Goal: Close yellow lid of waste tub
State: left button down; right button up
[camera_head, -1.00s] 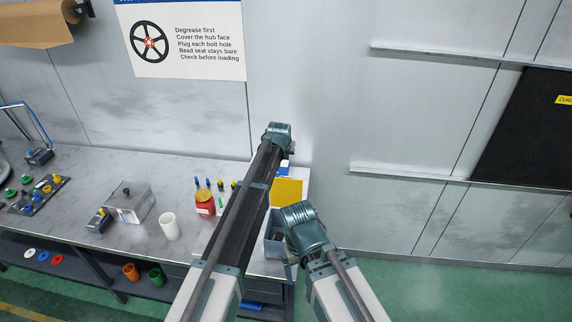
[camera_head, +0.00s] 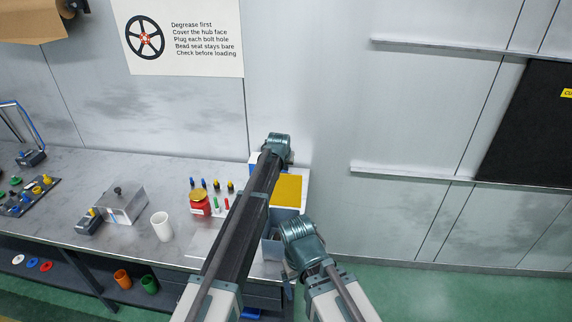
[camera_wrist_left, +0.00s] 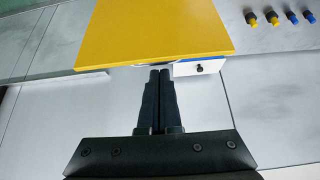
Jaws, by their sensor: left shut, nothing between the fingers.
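The yellow lid (camera_head: 287,190) shows in the head view as a raised flat panel above the grey-blue waste tub (camera_head: 272,248), whose opening shows below it. My left arm crosses in front of part of the tub. In the left wrist view the yellow lid (camera_wrist_left: 155,32) fills the top middle. My left gripper (camera_wrist_left: 159,75) is shut and empty, its fingertips close to the lid's near edge; I cannot tell whether they touch. The fingers are hidden in the head view.
A red jar (camera_head: 200,204), a white cup (camera_head: 161,226) and a metal box (camera_head: 123,203) stand on the bench left of my arm. Small coloured plugs stand behind the jar.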

pick_arm(q)
jog(key=shift+s, duration=0.25)
jog(key=shift+w+f, duration=0.1)
jog(key=shift+w, duration=0.05)
